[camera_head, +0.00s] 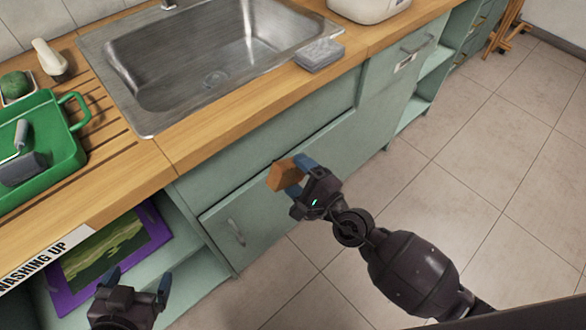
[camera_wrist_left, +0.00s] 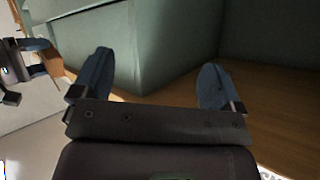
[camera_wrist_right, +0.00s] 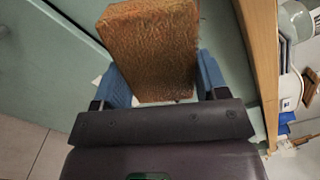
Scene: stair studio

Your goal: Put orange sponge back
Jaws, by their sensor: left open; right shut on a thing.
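The orange sponge (camera_head: 282,175) is held in my right gripper (camera_head: 296,178), in front of the green cabinet doors and below the counter edge. In the right wrist view the sponge (camera_wrist_right: 150,48) fills the space between the two blue fingers (camera_wrist_right: 158,80). My left gripper (camera_head: 138,282) is at the lower left, by the open shelf under the counter. In the left wrist view its blue fingers (camera_wrist_left: 155,85) are wide apart with nothing between them.
A metal sink (camera_head: 160,125) is set in the wooden counter (camera_head: 190,145). A green tray (camera_head: 75,127) with a grey-handled tool stands at left. A purple-framed picture (camera_head: 160,232) is in the open shelf under the "WASHING UP" label. Tiled floor (camera_head: 480,190) is clear at right.

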